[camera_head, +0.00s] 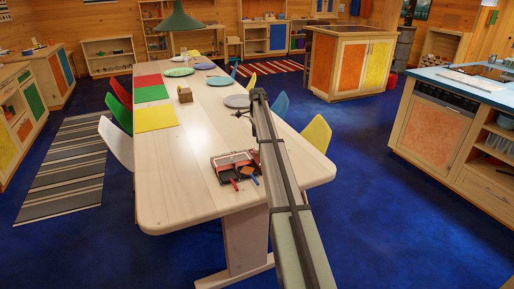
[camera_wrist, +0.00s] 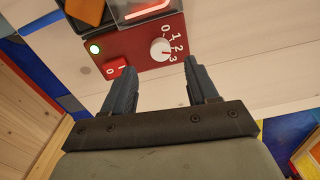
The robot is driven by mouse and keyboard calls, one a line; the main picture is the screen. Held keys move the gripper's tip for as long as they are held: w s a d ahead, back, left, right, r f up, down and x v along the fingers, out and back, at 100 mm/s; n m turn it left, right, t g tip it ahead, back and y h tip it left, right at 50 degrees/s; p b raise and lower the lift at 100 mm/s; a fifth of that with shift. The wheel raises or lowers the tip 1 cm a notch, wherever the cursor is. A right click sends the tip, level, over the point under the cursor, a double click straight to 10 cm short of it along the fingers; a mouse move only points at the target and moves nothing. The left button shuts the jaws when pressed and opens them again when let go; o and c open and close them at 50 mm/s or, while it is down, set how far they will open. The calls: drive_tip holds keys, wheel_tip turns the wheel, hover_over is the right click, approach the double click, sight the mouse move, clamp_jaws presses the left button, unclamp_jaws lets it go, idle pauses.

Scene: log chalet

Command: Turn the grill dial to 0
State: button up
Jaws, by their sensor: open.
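The grill (camera_head: 232,160) sits on the near end of the long wooden table (camera_head: 200,195). In the wrist view its red panel (camera_wrist: 145,38) carries a round white dial (camera_wrist: 160,49), with the figures 0 to 3 around its right side. Which figure the dial points at is too small to tell for sure. I see no contact with the dial. The fingers are not clear in the head view.
Small pans with red and blue handles (camera_head: 246,171) lie by the grill's front. Plates, coloured placemats (camera_head: 155,117) and a small wooden box (camera_head: 185,95) stand farther along the table. Chairs (camera_head: 316,133) line its sides. The tabletop left of the grill is clear.

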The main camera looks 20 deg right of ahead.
sight(257, 149)
wheel_tip(257, 149, down, 7)
drive_tip(key=shift+r, duration=0.15)
drive_tip(key=shift+c, duration=0.3)
drive_tip(key=c, duration=1)
